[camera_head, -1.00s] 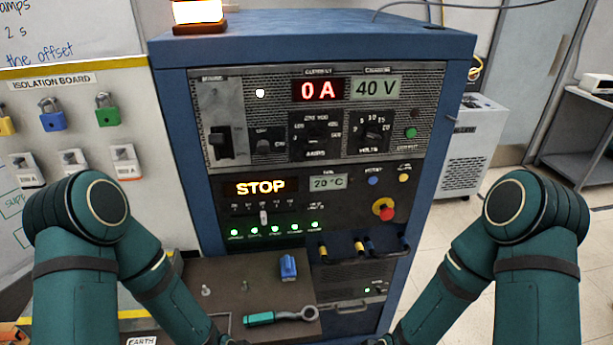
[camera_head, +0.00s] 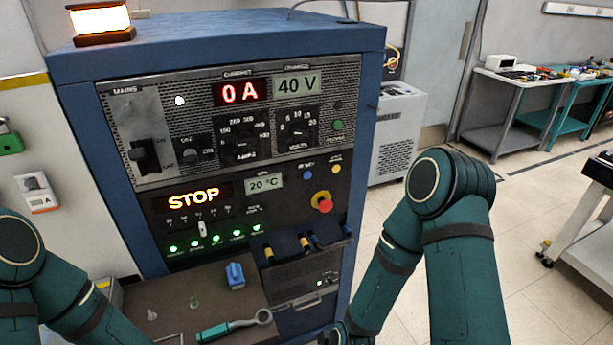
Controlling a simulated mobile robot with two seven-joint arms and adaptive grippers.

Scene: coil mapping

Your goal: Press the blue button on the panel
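The blue button (camera_head: 307,175) is a small round button on the black middle panel (camera_head: 240,205) of the blue cabinet. It sits right of the 20 °C display (camera_head: 265,183), left of a yellow button (camera_head: 336,169) and above a red knob on a yellow base (camera_head: 322,202). Nothing covers it and nothing touches it. My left arm comes in at the lower left and my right arm at the lower right, its forearm slanting down to the bottom edge.
Black cables with yellow ends (camera_head: 303,243) stick out below the panel. An amber lamp (camera_head: 100,22) stands on top. Open floor lies to the right.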

